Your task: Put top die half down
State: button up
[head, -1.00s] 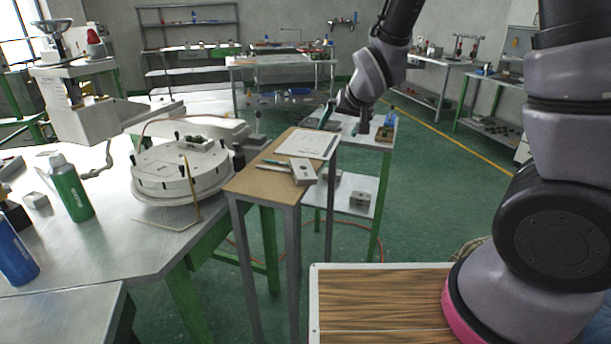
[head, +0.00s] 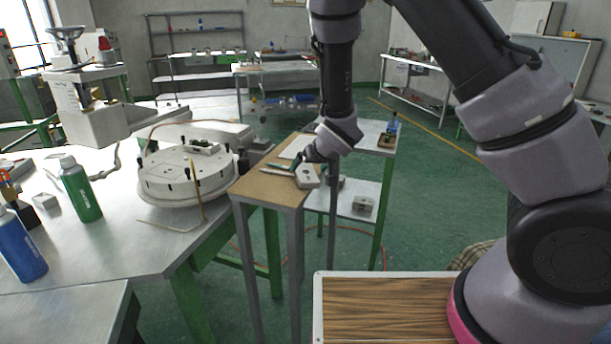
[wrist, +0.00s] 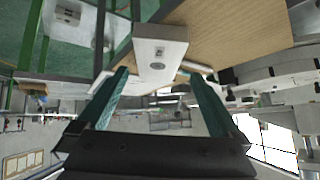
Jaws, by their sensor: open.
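A pale grey die block (head: 308,177) lies on the narrow brown-topped table (head: 262,188), near its right edge. I take it for the top die half. In the wrist view the block (wrist: 160,48) shows a round hole and a small marking on its face, just beyond the fingertips. My gripper (head: 298,161) is open, with teal fingers, close to the block in the head view. In the wrist view my gripper (wrist: 159,78) has a clear gap between its fingers, with nothing held. Whether a finger touches the block I cannot tell.
A round white turntable machine (head: 185,177) stands on the metal table at left, beside a green bottle (head: 80,190) and a blue bottle (head: 20,245). A lower shelf (head: 342,195) behind the brown table holds metal blocks.

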aim_at(306, 171)
jog(key=x, duration=0.4)
jog(key=shift+d, duration=0.2)
grip_shut()
jog(key=shift+w+r, duration=0.1)
